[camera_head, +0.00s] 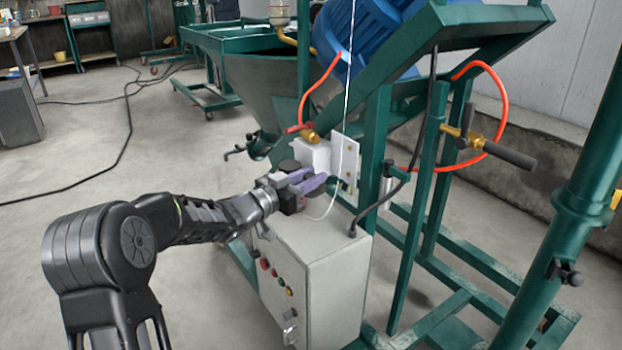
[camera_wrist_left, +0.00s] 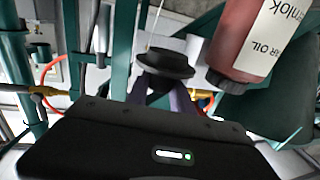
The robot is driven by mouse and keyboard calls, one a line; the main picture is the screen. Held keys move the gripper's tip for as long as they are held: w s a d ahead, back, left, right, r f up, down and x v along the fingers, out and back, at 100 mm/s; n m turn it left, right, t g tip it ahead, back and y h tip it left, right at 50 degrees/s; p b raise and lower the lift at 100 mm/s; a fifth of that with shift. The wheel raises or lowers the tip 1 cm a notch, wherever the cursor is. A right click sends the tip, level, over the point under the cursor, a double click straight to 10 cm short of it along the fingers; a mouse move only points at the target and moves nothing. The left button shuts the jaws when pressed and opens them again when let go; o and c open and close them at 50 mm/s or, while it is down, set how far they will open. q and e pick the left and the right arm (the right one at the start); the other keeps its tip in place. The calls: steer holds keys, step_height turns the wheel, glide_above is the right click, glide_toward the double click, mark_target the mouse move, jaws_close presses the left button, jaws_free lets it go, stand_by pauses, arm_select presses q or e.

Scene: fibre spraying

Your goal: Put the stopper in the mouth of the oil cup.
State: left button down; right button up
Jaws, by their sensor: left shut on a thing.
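My left gripper (camera_head: 315,182), with purple fingers, is above the grey control box, beside a white block on the machine. In the left wrist view (camera_wrist_left: 165,85) its fingers are shut on the black stopper (camera_wrist_left: 165,62), which has a wide round flange. In the head view I cannot clearly pick the stopper out from the dark gripper parts. A red bottle (camera_wrist_left: 245,40) with a white label reading "OIL" and a black end shows in the left wrist view, to the right of the stopper and apart from it. I cannot identify the oil cup or its mouth for certain. My right gripper is out of view.
The grey control box (camera_head: 310,265) with buttons stands below my left gripper. The white block (camera_head: 313,155) and a metal plate (camera_head: 346,158) are close beside it. Green frame posts (camera_head: 374,150), red hoses (camera_head: 513,105) and a thin white cord (camera_head: 347,80) crowd the right.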

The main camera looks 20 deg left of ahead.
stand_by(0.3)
arm_select(q)
steer(key=s+d+f, duration=0.5)
steer(key=s+d, duration=0.5)
steer(key=d, duration=0.3)
steer(key=shift+d+f+y, duration=0.2)
steer(key=shift+d+y, duration=0.1)
steer(key=shift+d, duration=0.1)
steer(key=shift+s, duration=0.1)
